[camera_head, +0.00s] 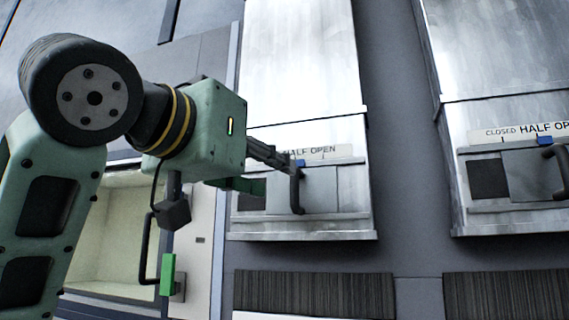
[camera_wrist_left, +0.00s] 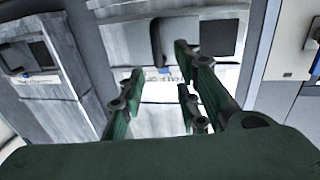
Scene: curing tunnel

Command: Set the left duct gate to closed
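The left duct gate (camera_head: 320,188) is a grey sliding panel with a black upright bar handle (camera_head: 297,188). A dark opening (camera_head: 252,194) shows left of the panel. Its blue marker (camera_head: 299,163) sits near the word HALF on the label strip (camera_head: 325,151), whose left part is hidden behind my gripper. My left gripper (camera_head: 285,164) is at the upper end of the handle. In the left wrist view, my left gripper (camera_wrist_left: 160,66) has its green fingers apart, with the handle (camera_wrist_left: 157,42) beyond the gap; whether they touch is unclear. My right gripper is out of view.
A second duct gate (camera_head: 530,174) with its own handle (camera_head: 562,170) and blue marker (camera_head: 545,141) is at the right. An open pale chamber (camera_head: 120,225) lies at lower left, beside a black handle with a green block (camera_head: 168,274). Ribbed dark panels (camera_head: 314,293) lie below.

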